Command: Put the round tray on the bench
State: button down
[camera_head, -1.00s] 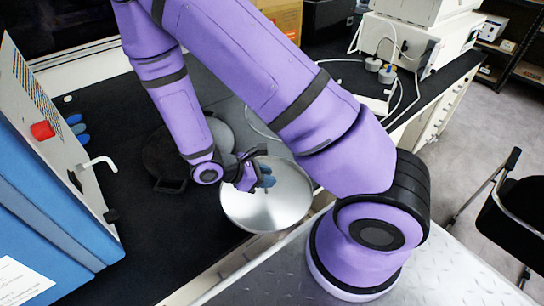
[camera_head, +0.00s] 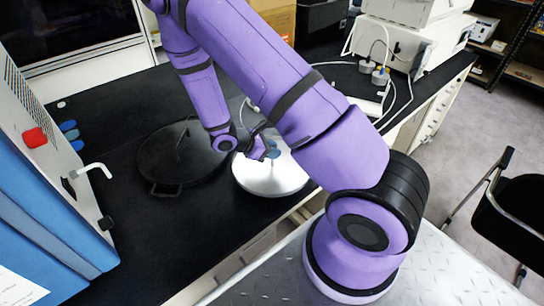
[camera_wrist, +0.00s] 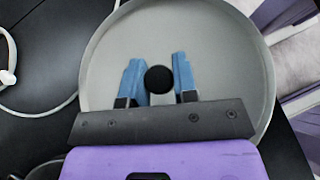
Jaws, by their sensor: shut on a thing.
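The round tray (camera_head: 262,182) is a shallow silver disc near the front edge of the black bench (camera_head: 125,225). In the wrist view the tray (camera_wrist: 225,75) fills the middle, with a raised rim and a black-topped central knob (camera_wrist: 159,79). My gripper (camera_head: 268,150) is over the tray's middle. Its blue fingers (camera_wrist: 158,82) are shut on the knob, one on each side. The tray looks about level and above the bench surface near its edge; I cannot tell whether it touches. My arm covers part of its far side.
A black round lid-like piece with a side handle (camera_head: 165,188) lies left of the tray. A blue-and-white machine with a red knob (camera_head: 35,138) and white tap (camera_head: 92,168) stands at left. White equipment (camera_head: 395,45) with cables stands at back right. Bench left front is clear.

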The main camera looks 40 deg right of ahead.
notch_tip(320, 180, down, 3)
jog(key=shift+a+r, duration=0.1)
jog(key=c, duration=0.9)
grip_release()
